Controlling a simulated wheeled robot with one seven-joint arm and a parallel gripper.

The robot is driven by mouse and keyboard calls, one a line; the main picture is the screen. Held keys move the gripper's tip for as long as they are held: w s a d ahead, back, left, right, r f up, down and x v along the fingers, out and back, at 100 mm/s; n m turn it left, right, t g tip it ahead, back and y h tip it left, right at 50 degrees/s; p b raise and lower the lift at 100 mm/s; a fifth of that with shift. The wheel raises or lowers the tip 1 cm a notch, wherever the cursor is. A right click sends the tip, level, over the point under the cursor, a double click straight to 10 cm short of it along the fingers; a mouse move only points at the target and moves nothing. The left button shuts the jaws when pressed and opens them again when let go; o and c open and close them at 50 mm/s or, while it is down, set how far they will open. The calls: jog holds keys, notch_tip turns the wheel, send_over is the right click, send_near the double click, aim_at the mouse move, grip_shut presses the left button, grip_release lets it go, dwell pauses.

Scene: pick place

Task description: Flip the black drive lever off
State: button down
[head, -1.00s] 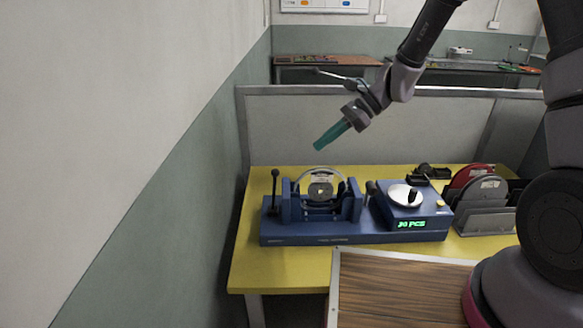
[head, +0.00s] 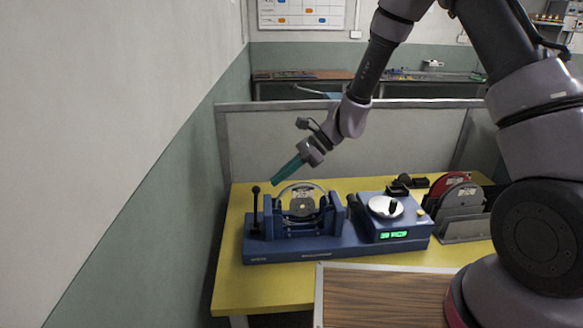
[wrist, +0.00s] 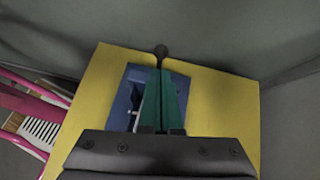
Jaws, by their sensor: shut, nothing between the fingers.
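The black drive lever (head: 255,208) stands upright with a round knob at the left end of the blue machine (head: 320,247). In the wrist view the lever's knob (wrist: 161,50) shows just beyond the fingertips. My gripper (head: 275,182) has green fingers, shut and empty. It points down and to the left, above and to the right of the lever's knob and apart from it in the head view. The wrist view also shows the shut fingers (wrist: 161,72), which hide the lever's lower part and some of the machine.
The machine has a clear ring part (head: 302,200), a white dial (head: 385,207) and a green display (head: 394,234). It stands on a yellow table (head: 270,288). Red and grey discs (head: 455,195) stand in a rack at right. A grey partition (head: 300,140) rises behind; a wall is at left.

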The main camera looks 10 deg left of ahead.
jog(key=shift+x, duration=1.45)
jog(key=shift+a, duration=0.1)
jog(key=shift+s+a+r+h, duration=0.2)
jog(key=shift+a+r+h, duration=0.1)
jog(key=shift+a+h, duration=0.4)
jog(key=s+a+t+h, duration=0.1)
jog(key=a+h, duration=0.3)
jog(key=a, duration=0.5)
jog(key=shift+s+f, duration=0.35)
jog(key=shift+s, duration=0.05)
jog(key=shift+a, duration=0.2)
